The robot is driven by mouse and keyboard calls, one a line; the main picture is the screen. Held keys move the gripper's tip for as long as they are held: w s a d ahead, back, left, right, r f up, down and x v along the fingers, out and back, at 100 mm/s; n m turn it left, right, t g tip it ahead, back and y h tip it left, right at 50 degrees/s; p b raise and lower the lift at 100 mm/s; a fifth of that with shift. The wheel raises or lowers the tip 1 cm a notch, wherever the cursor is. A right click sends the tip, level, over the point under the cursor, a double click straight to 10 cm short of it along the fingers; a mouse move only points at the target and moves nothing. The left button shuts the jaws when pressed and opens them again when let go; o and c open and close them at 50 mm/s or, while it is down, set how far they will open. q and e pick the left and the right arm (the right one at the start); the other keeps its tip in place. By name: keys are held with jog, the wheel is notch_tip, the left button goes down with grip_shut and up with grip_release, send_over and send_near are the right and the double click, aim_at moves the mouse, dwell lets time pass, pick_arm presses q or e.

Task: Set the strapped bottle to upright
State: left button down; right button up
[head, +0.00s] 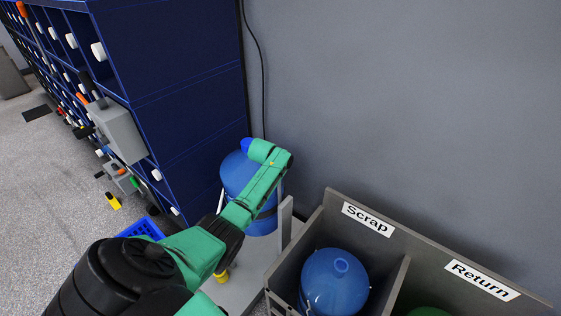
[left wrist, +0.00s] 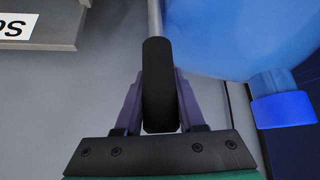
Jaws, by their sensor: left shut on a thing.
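The strapped blue bottle (head: 236,172) stands in a frame with pale posts by the grey wall, partly hidden behind my left arm. A dark strap (head: 266,214) crosses its body. Its bright blue cap shows at the top in the head view; I cannot tell its exact tilt. In the left wrist view the bottle (left wrist: 225,35) fills the upper right, with the cap (left wrist: 283,110) below it. My left gripper (left wrist: 160,82) is shut on a black handle (left wrist: 157,58) on a metal rod, beside the bottle. My right gripper is not in view.
A grey bin with Scrap (head: 368,219) and Return (head: 481,279) labels stands to the right; another blue bottle (head: 335,284) sits in its Scrap compartment. A dark blue cabinet (head: 175,75) stands to the left. A blue crate (head: 140,228) lies beside my arm.

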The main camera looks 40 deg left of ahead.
pick_arm(q)
jog(key=shift+w, duration=0.35)
jog(key=shift+r+g, duration=0.1)
jog(key=shift+g, duration=0.3)
jog(key=c, duration=0.9)
grip_release()
jog(key=o, duration=0.4)
jog(key=shift+w, duration=0.15)
jog(key=shift+f, duration=0.2)
